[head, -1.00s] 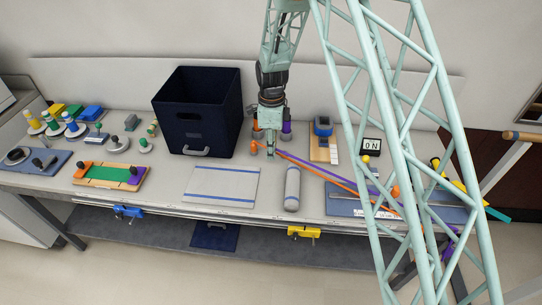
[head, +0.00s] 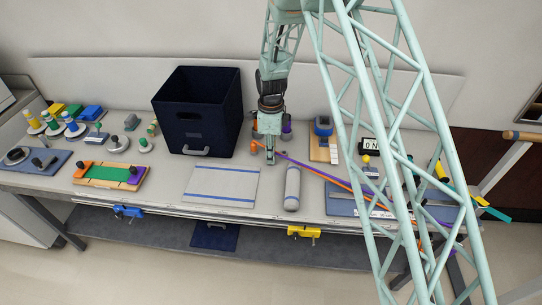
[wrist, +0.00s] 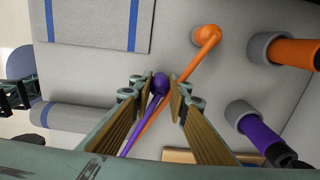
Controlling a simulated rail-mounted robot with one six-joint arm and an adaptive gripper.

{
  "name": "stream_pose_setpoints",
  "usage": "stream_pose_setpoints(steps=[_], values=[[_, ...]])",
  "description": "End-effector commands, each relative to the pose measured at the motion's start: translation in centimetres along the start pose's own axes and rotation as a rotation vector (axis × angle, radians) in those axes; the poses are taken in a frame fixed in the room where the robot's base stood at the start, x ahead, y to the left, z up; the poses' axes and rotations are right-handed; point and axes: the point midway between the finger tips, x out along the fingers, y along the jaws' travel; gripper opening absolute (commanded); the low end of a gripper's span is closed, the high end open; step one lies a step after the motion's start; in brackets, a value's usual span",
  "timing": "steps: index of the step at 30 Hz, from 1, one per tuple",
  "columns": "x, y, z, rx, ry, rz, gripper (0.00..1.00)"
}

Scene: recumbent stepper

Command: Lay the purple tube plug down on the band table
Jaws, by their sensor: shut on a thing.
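My gripper (head: 270,158) points down near the middle of the band table (head: 165,178), in front of the back wall panel. In the wrist view the purple tube plug (wrist: 159,84) has a rounded purple end between the fingertips of my gripper (wrist: 158,88). My gripper is shut on it. Its purple tube (wrist: 130,143) trails away between the fingers, close to the orange tube (wrist: 144,122). In the head view the gripper hides the plug. I cannot tell whether the plug touches the tabletop.
Orange (wrist: 292,50) and purple (wrist: 257,133) handles stand in grey bases. A dark bin (head: 200,115) is to the left, a grey roll (head: 292,188) in front, and a blue-striped mat (head: 222,183) front left with bare tabletop around it.

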Motion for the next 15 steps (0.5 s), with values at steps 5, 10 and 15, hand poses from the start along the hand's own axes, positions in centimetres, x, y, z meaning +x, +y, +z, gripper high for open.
stream_pose_setpoints(steps=[5, 10, 15], values=[[0.02, 0.0, 0.0, 0.0, 0.0, 0.0, 0.01], [0.14, 0.0, 0.0, 0.0, 0.0, 0.0, 0.01], [0.35, 0.01, 0.0, 0.0, 0.0, 0.0, 0.19]])
